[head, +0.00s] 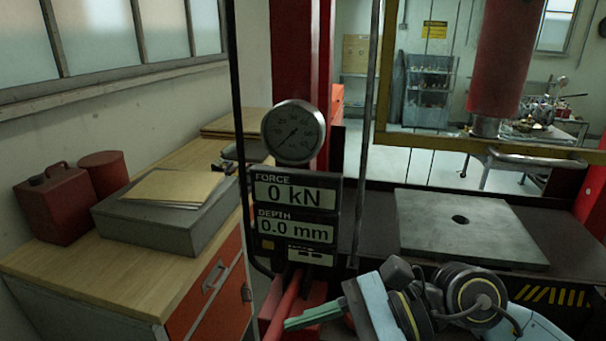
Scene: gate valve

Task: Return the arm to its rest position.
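My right arm reaches in from the lower right, with its wrist and blue-grey gripper body low in the head view. One greenish finger of my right gripper (312,318) points left, close to a red lever (285,305) below the display. Whether the finger touches the lever is unclear. The other finger is not clearly visible, so I cannot tell the opening. My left gripper is not in view. The press display (295,215) reads 0 kN and 0.0 mm, with a round gauge (293,133) above it.
The press bed holds a grey steel plate (440,225) with a hole, below a red ram (508,60). At left, a wooden-topped bench (60,275) with red drawers carries a red can (55,205) and a grey box (150,228). A red column (300,60) stands behind the gauge.

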